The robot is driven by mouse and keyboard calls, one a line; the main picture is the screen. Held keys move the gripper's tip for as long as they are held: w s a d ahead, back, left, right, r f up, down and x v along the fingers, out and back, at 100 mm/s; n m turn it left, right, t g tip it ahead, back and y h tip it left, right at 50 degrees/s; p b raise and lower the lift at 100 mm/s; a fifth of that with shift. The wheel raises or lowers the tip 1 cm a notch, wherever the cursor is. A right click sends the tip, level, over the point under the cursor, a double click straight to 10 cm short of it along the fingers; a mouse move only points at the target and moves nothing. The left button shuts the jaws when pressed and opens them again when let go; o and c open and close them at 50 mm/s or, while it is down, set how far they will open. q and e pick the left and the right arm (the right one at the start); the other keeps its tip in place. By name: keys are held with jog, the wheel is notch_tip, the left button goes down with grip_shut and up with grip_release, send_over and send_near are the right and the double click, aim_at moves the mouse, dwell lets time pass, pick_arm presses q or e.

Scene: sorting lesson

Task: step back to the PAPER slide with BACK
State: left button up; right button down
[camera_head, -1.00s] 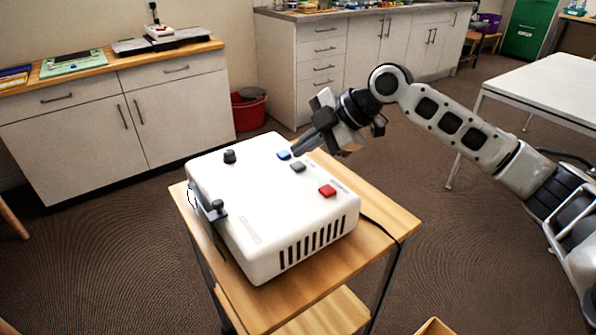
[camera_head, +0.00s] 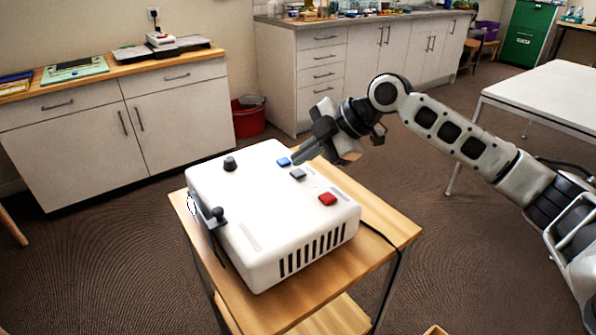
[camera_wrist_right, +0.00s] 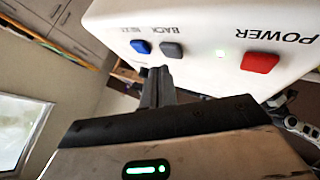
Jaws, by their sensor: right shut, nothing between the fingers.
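The white projector box (camera_head: 250,228) stands on a small wooden table. On its top are a blue button (camera_head: 284,162), a grey button (camera_head: 297,174) and a red button (camera_head: 327,199). In the right wrist view the grey button (camera_wrist_right: 172,50) sits by the upside-down word BACK, between the blue button (camera_wrist_right: 141,46) and the red POWER button (camera_wrist_right: 260,62). My right gripper (camera_head: 296,161) is shut and empty, its fingertips close to the grey and blue buttons; in the wrist view the tips (camera_wrist_right: 158,72) are just beside the grey button. Contact cannot be told. My left gripper is out of view.
The box also carries a black knob (camera_head: 230,164) and a side lever (camera_head: 212,214).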

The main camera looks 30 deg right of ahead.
dwell(1.1)
jog(key=shift+f, duration=0.2)
jog(key=shift+f, duration=0.25)
jog(key=shift+f, duration=0.1)
